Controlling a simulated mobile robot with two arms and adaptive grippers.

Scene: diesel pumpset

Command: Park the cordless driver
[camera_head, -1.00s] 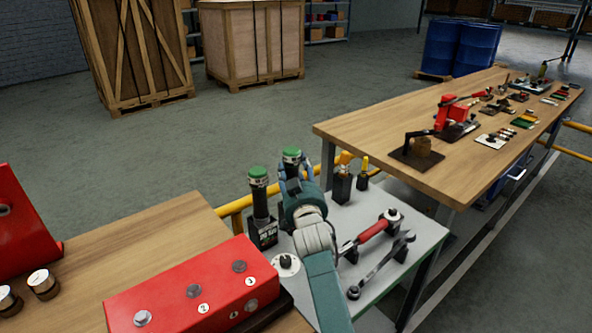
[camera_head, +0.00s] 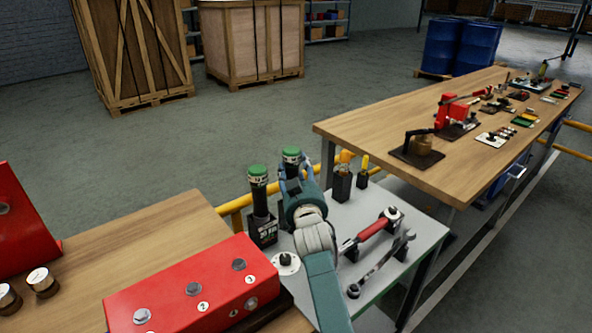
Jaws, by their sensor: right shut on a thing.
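My right gripper (camera_head: 297,186) is shut on a green-capped cordless driver (camera_head: 291,156), which it holds upright over the small grey side table (camera_head: 337,212). My own wrist and arm hide the driver's lower part, so I cannot tell whether it touches a holder. A second, similar green-capped tool (camera_head: 258,174) stands upright just left of it in a black holder (camera_head: 262,231) with white lettering. My left gripper is not in view.
A red-handled wrench (camera_head: 370,234) and an open-end spanner (camera_head: 383,263) lie right of my arm. Black holders with orange and yellow handles (camera_head: 343,178) stand behind. A red block with numbered bolts (camera_head: 190,290) sits front left. A long wooden bench (camera_head: 360,135) stands at the right.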

